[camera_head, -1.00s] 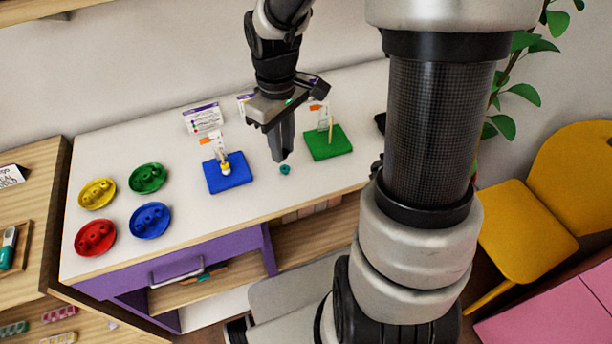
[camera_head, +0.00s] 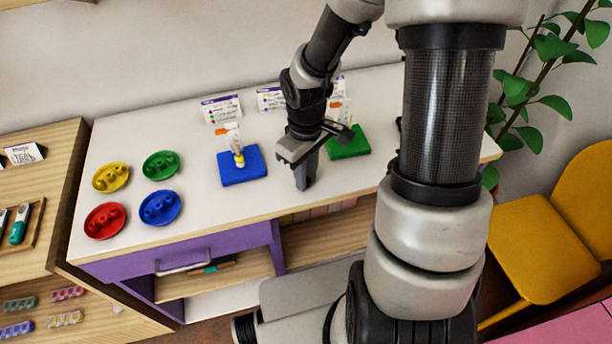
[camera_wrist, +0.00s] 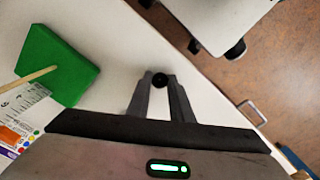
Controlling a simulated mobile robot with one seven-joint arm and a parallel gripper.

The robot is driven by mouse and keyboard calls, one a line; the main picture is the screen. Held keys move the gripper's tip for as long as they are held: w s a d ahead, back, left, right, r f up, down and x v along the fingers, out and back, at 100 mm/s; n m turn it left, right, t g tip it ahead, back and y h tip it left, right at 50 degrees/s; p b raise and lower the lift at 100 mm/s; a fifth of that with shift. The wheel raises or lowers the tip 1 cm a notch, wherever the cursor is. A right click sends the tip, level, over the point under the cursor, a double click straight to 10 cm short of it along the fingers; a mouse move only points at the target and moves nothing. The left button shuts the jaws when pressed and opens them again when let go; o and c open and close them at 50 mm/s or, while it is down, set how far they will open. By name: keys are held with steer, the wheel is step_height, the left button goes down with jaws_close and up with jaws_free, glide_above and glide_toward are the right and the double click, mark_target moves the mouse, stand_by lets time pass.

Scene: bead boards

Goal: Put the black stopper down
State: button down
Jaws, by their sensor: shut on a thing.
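The black stopper (camera_wrist: 160,79) is a small dark round piece between my fingertips in the wrist view. My gripper (camera_wrist: 160,82) is shut on it. In the head view my gripper (camera_head: 303,184) points down at the front part of the white table, between the blue board and the green board. The stopper is hidden there by the fingers. I cannot tell whether it touches the table top (camera_wrist: 115,40).
A blue board (camera_head: 240,177) with a threaded peg stands left of my gripper. A green board (camera_head: 352,150) with a peg stands behind right; it also shows in the wrist view (camera_wrist: 65,62). Yellow (camera_head: 111,178), green (camera_head: 160,166), red (camera_head: 104,221) and blue (camera_head: 160,208) dishes stand left.

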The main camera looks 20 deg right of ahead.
steer(key=shift+f, duration=0.2)
steer(key=c, duration=1.6)
jaws_free()
steer(key=shift+r, duration=0.1)
step_height(320, 180, up, 12)
steer(key=p, duration=0.2)
steer(key=shift+r+p, duration=0.15)
steer(key=shift+p, duration=0.2)
